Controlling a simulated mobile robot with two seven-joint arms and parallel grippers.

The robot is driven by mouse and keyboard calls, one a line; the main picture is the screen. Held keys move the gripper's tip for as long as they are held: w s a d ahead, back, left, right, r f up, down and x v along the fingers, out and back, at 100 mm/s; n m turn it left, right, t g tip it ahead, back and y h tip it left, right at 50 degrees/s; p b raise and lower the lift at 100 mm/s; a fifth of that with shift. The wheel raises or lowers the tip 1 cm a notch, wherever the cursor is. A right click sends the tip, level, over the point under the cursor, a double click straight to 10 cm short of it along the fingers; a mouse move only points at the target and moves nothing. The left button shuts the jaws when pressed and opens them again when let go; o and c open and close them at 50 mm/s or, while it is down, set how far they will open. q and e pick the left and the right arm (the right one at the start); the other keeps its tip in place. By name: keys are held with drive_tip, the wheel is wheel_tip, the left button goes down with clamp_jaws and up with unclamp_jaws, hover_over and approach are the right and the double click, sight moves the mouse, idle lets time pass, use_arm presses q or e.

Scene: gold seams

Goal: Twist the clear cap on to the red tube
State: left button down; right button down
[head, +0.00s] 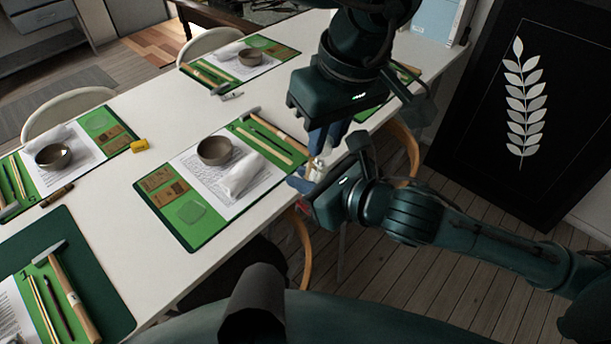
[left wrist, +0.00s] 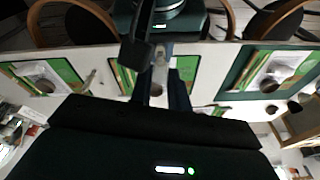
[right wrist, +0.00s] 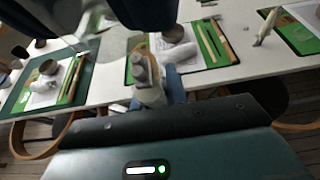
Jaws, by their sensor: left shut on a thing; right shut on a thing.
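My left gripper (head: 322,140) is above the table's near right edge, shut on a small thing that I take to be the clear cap. My right gripper (head: 303,182) is just below it, shut on what I take to be the red tube. A small pale, greyish piece (head: 317,167) shows between the two grippers. In the left wrist view a grey-white piece (left wrist: 160,74) stands at the fingers. In the right wrist view a pale, bottle-like piece (right wrist: 149,84) stands upright at the fingers. I cannot tell whether cap and tube touch.
The white table (head: 130,200) carries several green place mats with brown bowls, rolled cloths and wooden tools. One bowl (head: 214,150) is left of my grippers. A yellow block (head: 139,145) lies between mats. A black panel with a leaf picture (head: 522,100) stands at right.

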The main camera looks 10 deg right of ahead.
use_arm(q)
drive_tip(key=shift+f, duration=0.1)
idle(0.7)
drive_tip(key=shift+x, duration=0.85)
drive_tip(key=shift+w+a+f, duration=0.1)
drive_tip(key=shift+f, duration=0.4)
drive_tip(key=c, duration=1.3)
unclamp_jaws()
drive_tip(key=shift+v, duration=2.3)
drive_tip(key=shift+c, duration=0.2)
